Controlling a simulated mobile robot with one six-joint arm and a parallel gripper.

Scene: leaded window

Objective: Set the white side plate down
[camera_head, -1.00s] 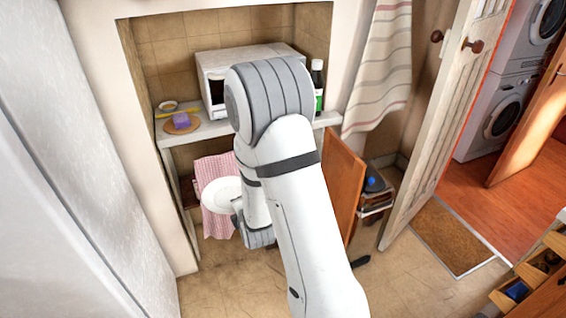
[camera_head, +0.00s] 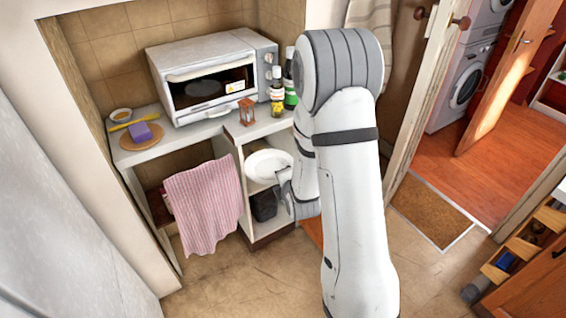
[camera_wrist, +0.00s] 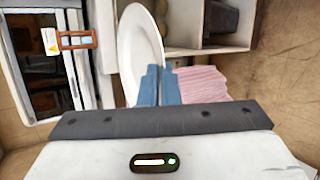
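The white side plate (camera_head: 268,166) is in front of the counter, held up at about the height of the open cabinet's upper part. My gripper (camera_head: 284,178) is at the plate's right edge and grips its rim. In the wrist view the plate (camera_wrist: 137,45) shows as a narrow tilted oval, and the two blue fingers of my gripper (camera_wrist: 160,85) are closed together at its near rim. The plate appears clear of the counter top.
A toaster oven (camera_head: 205,75) stands on the counter (camera_head: 200,130), with an hourglass (camera_head: 246,111), bottles (camera_head: 277,92) and a wooden board with a purple sponge (camera_head: 146,133). A pink striped towel (camera_head: 205,205) hangs in front. An open cabinet (camera_head: 272,228) holds a dark container (camera_head: 264,205).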

